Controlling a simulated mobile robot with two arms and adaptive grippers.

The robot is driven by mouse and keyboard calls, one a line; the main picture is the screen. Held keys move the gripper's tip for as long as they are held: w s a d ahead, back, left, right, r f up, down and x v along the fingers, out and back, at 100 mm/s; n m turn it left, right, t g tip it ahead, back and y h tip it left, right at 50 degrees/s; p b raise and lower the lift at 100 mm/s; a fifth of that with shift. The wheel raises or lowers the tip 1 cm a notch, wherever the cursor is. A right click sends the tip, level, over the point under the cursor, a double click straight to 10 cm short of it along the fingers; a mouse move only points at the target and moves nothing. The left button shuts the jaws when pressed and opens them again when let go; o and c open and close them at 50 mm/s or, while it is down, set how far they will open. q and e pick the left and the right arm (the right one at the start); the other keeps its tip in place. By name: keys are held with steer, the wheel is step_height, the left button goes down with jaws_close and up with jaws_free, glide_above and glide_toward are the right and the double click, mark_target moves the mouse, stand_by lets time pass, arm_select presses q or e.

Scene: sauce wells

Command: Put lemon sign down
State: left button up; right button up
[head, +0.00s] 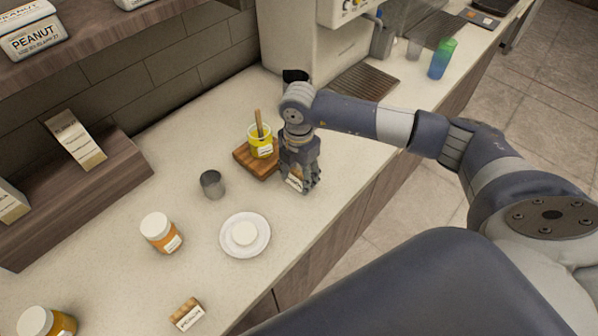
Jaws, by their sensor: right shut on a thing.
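My right gripper (306,185) points down at the counter, just right of a wooden board (257,165). It is shut on a small sign (294,180) with a white label and a wooden edge; its text is too small to read. The sign is low over the counter or touching it; I cannot tell which. On the board stands a jar of yellow sauce (261,142) with a wooden stick in it. The gripper hides part of the sign and the board's right side. My left gripper is not in view.
A metal cup (212,184), an orange jar with white lid (161,232), a white saucer (262,247) with a round white thing and another small sign (187,314) stand on the counter (205,285). A machine (300,45) stands behind. The counter's front edge is close to the gripper.

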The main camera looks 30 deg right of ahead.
mark_target(298, 175)
steer(key=shift+f, duration=0.1)
steer(key=o, duration=0.9)
steer(key=shift+c, duration=0.2)
steer(key=shift+r, duration=0.25)
steer(key=shift+w+r, duration=0.1)
steer(key=shift+r, duration=0.2)
step_height(298, 175, up, 11)
steer(key=b, duration=0.3)
steer(key=shift+b, duration=0.3)
